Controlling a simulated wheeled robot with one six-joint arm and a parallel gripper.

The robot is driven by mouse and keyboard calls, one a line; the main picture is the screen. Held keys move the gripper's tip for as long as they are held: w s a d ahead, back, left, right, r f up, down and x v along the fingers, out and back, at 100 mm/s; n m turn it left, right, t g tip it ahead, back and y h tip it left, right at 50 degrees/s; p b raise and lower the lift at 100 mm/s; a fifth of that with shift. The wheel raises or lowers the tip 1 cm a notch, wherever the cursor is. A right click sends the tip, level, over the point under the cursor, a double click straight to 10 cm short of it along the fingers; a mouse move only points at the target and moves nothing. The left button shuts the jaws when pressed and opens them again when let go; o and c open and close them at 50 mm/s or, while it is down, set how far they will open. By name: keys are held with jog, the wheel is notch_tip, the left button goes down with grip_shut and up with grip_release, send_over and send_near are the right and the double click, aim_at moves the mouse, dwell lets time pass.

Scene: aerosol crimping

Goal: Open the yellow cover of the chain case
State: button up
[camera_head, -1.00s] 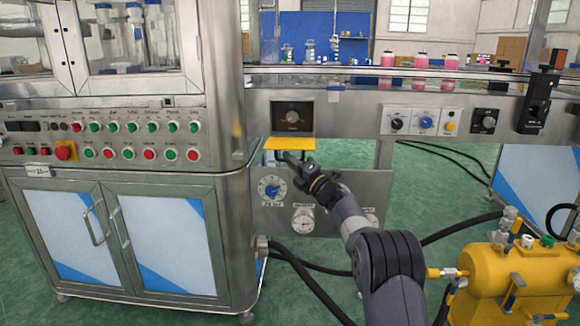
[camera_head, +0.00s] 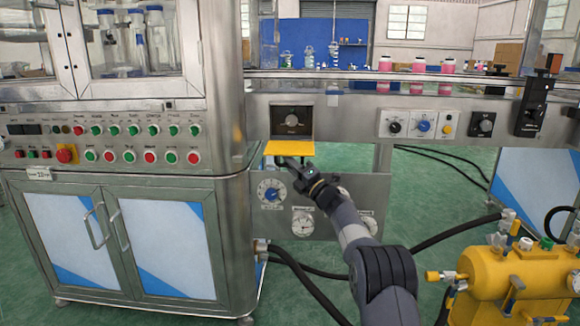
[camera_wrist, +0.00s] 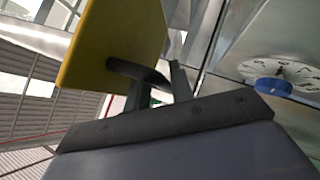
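The yellow cover (camera_head: 290,147) sticks out from the machine front, just below a dark dial panel. It shows in the wrist view as a tilted yellow plate (camera_wrist: 112,42) at the upper left. My gripper (camera_head: 291,161) is at the underside of the cover's front in the head view. The inside of the chain case is hidden.
A steel panel with a blue dial (camera_head: 270,190) and a gauge (camera_head: 303,222) is just below my gripper. A steel cabinet (camera_head: 120,240) stands left. A yellow tank (camera_head: 515,283) stands at lower right. Black hoses (camera_head: 310,290) cross the green floor.

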jog(key=shift+o, duration=1)
jog(key=shift+f, duration=0.1)
jog(key=p+v, duration=0.2)
jog(key=v, duration=0.9)
jog(key=shift+w+a, duration=0.15)
jog(key=b+x, duration=0.1)
jog(key=x, duration=0.8)
jog(key=shift+b, duration=0.4)
